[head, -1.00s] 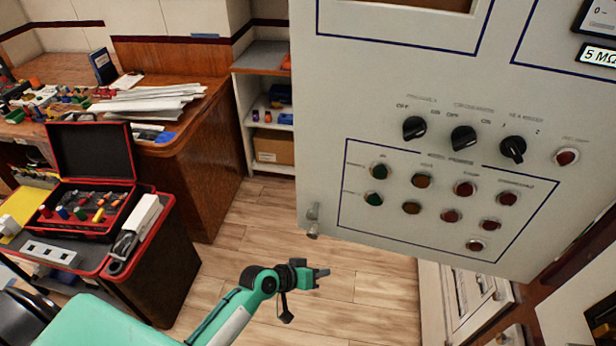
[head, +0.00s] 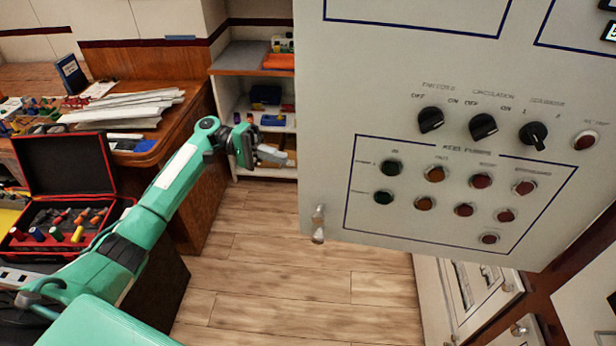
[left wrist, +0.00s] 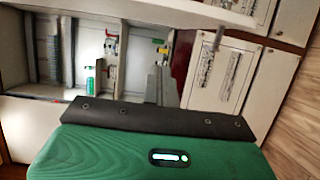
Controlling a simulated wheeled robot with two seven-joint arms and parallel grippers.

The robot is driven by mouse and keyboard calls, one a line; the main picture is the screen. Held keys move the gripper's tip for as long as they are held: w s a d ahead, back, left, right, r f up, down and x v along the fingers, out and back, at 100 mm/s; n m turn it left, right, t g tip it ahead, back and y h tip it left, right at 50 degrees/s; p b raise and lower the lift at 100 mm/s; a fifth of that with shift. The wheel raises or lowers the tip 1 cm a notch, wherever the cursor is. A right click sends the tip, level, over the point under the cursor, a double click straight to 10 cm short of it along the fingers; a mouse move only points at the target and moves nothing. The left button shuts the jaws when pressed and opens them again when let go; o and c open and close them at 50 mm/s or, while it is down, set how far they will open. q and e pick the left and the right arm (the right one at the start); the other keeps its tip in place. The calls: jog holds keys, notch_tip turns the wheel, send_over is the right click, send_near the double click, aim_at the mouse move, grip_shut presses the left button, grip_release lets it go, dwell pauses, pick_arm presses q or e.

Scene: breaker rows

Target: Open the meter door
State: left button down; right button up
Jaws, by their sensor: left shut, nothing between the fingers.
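The large grey-white meter door (head: 340,90) fills the right of the head view. It carries black rotary knobs (head: 483,126) and rows of coloured buttons. Its small metal handle (head: 318,224) sits at the lower left edge. The door stands swung out, and the left wrist view shows an open cabinet interior (left wrist: 140,50) with rails and small devices. My left gripper (head: 275,157) is shut and empty, just left of the door's free edge and above handle height in the picture. Its fingers also show in the left wrist view (left wrist: 160,86). My right gripper is out of view.
Lower cabinet panels (head: 470,290) stand below and behind the door. A shelf unit (head: 252,60) stands behind my left gripper. A wooden desk (head: 180,120) with papers and a red toolbox (head: 60,215) are at the left. The wooden floor (head: 290,290) is clear.

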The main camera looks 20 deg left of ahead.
pick_arm(q)
jog(key=s+d+p, duration=0.1)
jog(key=d+p, duration=0.1)
jog(key=d, duration=0.1)
jog(key=s+d+p, duration=0.2)
jog(key=d+p, duration=0.1)
jog(key=d, duration=0.1)
jog(key=s+d+r+p, duration=0.1)
jog(key=s+d+p, duration=0.1)
jog(key=d, duration=0.1)
jog(key=shift+d, duration=0.15)
